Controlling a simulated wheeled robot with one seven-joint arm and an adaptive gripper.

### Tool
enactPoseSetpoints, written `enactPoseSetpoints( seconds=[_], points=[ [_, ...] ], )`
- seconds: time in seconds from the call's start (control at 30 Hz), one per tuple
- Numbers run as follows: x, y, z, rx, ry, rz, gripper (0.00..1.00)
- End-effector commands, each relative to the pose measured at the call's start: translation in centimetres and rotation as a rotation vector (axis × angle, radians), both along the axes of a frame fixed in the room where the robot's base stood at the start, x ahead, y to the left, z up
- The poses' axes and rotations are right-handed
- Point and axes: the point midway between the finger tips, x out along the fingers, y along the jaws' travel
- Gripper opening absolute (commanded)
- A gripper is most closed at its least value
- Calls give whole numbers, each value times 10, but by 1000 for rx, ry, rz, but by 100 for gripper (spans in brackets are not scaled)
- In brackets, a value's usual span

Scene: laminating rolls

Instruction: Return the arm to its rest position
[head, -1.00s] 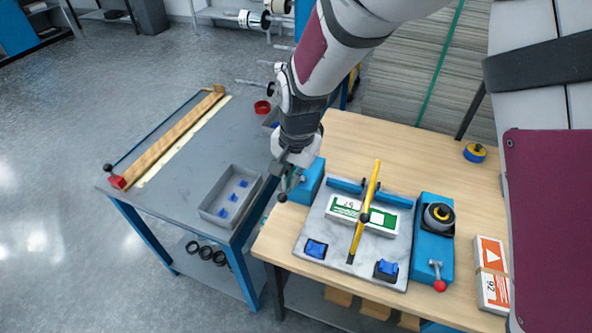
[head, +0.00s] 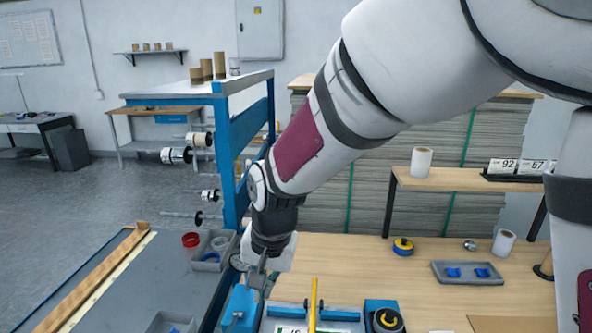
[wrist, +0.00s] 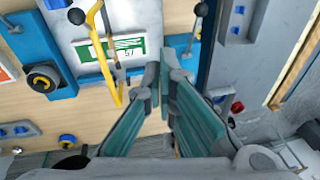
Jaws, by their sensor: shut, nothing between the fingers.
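My gripper (head: 259,279) hangs from my arm in the lower middle of the head view, empty and with its fingers shut. Below it is the blue block (head: 238,308) at the left side of the bench fixture. Its teal fingers also show in the wrist view (wrist: 165,80), above the bench and apart from the fixture. The fixture has a yellow lever (wrist: 107,60) over a white and green pack marked 57 (wrist: 131,47). A blue unit with a black knob (wrist: 42,78) stands beside it. The fixture's lower part is cut off in the head view.
The wooden bench (head: 345,260) has open room behind the fixture. A grey tray with blue pieces (head: 468,272), a yellow and blue roll (head: 403,246) and a white roll (head: 503,242) stand at right. A blue-framed rack (head: 228,150) is behind my arm. A grey table (head: 140,285) adjoins at left.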

Motion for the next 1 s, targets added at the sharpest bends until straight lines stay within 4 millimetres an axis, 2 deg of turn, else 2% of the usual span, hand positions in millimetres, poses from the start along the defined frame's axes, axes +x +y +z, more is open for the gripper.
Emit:
enactPoseSetpoints(
  seconds=[0.03, 0.1, 0.27, 0.4, 0.6, 0.7, 0.83, 1.0],
  points=[
    [-1, -22, 21, 8, -26, 0, 0],
    [-7, -48, 44, 9, -54, 12, 0],
    [-28, -106, 87, -1, -120, 36, 0],
    [-56, -152, 116, -25, -180, 57, 0],
    [-106, -208, 141, -84, -263, 79, 0],
    [-131, -229, 146, -120, -297, 89, 0],
    [-155, -246, 148, -162, -326, 100, 0],
    [-171, -255, 147, -190, -341, 108, 0]
  ],
)
